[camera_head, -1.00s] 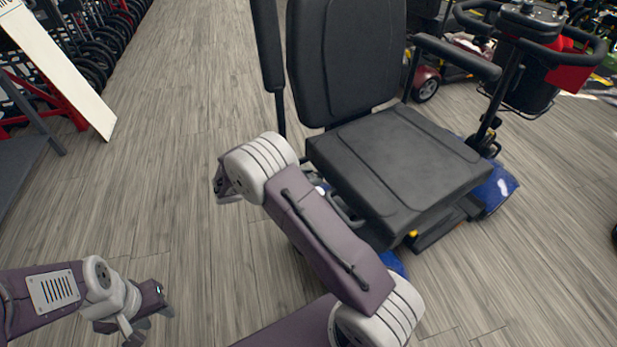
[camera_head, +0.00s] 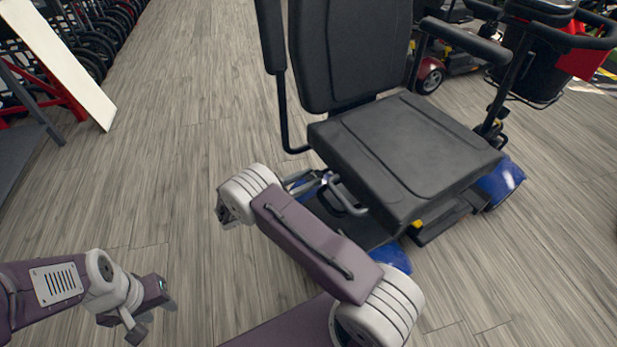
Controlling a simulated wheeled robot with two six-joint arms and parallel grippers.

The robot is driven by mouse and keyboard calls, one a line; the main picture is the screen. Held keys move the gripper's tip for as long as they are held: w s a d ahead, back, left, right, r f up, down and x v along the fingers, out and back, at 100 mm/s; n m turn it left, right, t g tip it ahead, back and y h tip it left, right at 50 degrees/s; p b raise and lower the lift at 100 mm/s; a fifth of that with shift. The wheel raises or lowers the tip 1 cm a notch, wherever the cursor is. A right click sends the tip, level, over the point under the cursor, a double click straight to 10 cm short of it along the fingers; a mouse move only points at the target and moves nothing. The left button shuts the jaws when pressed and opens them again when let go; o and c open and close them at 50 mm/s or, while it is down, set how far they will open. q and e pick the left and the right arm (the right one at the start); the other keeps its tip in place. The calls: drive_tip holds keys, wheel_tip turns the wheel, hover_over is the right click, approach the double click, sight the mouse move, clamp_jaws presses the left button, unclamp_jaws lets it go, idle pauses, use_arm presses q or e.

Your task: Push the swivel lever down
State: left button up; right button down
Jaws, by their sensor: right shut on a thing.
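The mobility scooter's black seat (camera_head: 405,155) stands in the middle of the head view, above a blue base (camera_head: 392,256). Beside the seat's near left edge are silver and dark bars, where the swivel lever (camera_head: 322,178) appears to be. My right gripper (camera_head: 306,184) reaches in there from the left, partly hidden behind my own forearm. It is shut on what looks like the lever; the exact contact is hard to see. My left gripper (camera_head: 155,318) is low at the left, over bare floor, its fingers apart and empty.
An armrest post (camera_head: 282,115) rises behind my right wrist. Another scooter (camera_head: 430,75) stands at the back right. A red rack and white board (camera_head: 60,65) are at the left. Wood floor between is clear.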

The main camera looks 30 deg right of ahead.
drive_tip(key=shift+d+f, duration=0.1)
drive_tip(key=shift+f, duration=0.65)
drive_tip(key=c, duration=1)
unclamp_jaws()
drive_tip(key=shift+f, duration=0.1)
drive_tip(key=shift+a+r, duration=0.2)
drive_tip(key=shift+a, duration=0.2)
drive_tip(key=a+p, duration=0.2)
drive_tip(key=a, duration=0.6)
drive_tip(key=shift+s+a, duration=0.15)
drive_tip(key=shift+s, duration=0.15)
